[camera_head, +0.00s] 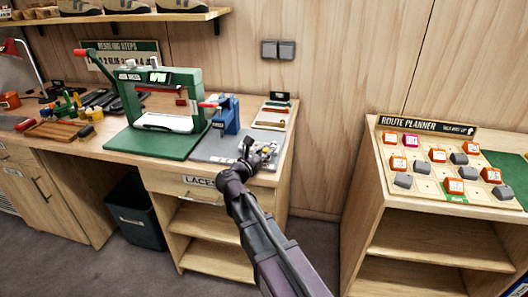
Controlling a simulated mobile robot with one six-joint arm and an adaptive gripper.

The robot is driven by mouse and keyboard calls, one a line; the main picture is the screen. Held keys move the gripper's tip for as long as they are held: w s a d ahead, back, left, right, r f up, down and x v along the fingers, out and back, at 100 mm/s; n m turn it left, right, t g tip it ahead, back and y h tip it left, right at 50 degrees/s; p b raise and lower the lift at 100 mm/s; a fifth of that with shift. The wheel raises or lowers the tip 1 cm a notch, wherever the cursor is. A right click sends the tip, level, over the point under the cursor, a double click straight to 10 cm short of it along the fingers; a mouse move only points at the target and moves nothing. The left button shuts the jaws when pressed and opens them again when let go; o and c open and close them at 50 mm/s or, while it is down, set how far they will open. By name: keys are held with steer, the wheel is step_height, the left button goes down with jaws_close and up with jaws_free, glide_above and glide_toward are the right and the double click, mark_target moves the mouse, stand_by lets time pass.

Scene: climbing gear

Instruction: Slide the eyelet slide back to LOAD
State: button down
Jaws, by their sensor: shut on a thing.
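A blue press (226,118) with a red-tipped lever stands on a grey base plate (212,146) on the bench, right of the green press. My gripper (254,150) reaches in from below over the front right of this plate, in front of the blue press. It is shut on a small part there that appears to be the eyelet slide. My fingers hide most of that part. I cannot read a LOAD mark or tell the slide's exact position from this view.
A green press (160,98) on a green base (150,138) stands left of the blue press. A small tray (271,116) lies behind my gripper. Tools lie farther left on the bench. A route planner board (425,165) tops a separate shelf at right, across a gap.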

steer(key=shift+s+d, duration=0.2)
steer(key=shift+d, duration=0.1)
steer(key=shift+c, duration=2.2)
jaws_free()
steer(key=shift+a, duration=0.1)
steer(key=shift+a, duration=0.1)
steer(key=v, duration=1.2)
